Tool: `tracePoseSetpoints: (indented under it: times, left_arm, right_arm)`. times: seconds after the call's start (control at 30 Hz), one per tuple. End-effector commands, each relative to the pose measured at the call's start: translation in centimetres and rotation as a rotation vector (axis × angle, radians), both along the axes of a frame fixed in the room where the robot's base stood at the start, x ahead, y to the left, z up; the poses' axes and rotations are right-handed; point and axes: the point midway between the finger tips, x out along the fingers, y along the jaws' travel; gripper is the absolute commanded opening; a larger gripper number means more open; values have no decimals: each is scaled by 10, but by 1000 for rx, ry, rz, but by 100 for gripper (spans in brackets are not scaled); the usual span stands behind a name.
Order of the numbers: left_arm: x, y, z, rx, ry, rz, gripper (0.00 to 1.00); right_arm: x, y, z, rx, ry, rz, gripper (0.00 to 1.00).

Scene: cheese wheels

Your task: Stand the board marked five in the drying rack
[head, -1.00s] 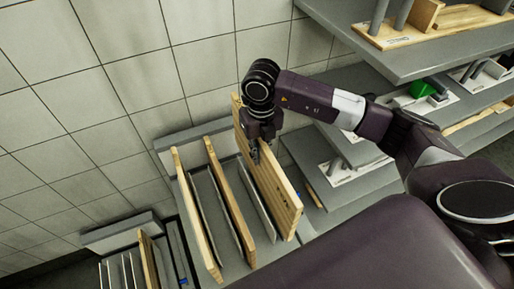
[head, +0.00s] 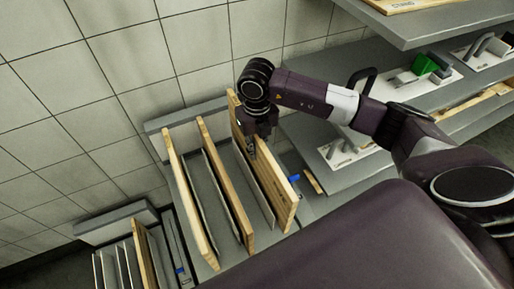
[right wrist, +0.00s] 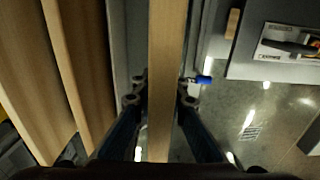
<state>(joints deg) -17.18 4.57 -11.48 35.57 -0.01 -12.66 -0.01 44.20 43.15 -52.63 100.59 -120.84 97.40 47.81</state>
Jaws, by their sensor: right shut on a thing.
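My right gripper (head: 254,150) is shut on a pale wooden board (head: 270,180), which stands on edge at the right side of the grey drying rack (head: 184,116). In the right wrist view the board (right wrist: 166,50) runs between the two fingers (right wrist: 162,98). No mark on it is readable, and I cannot tell whether its lower edge rests in a slot. Two other wooden boards, a left one (head: 192,195) and a middle one (head: 229,182), stand in the rack among thin grey dividers (head: 214,197). My left gripper is not in view.
A second, lower rack (head: 112,226) with boards stands at the left. Grey shelves (head: 400,38) with trays and tools are at the right. A tiled wall (head: 120,80) closes the back. A small blue part (right wrist: 204,79) lies just right of the held board.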

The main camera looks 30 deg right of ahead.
Motion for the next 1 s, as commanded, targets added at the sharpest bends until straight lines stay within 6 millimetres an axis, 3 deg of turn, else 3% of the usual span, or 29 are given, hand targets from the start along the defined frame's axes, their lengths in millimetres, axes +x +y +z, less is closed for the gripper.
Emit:
tracePoseSetpoints:
  times: [0.6,1.0]
  left_arm:
    - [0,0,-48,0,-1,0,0]
    - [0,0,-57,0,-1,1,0]
  right_arm:
    - [1,0,-57,1,-2,0,0]
    - [1,0,-69,2,-3,0,0]
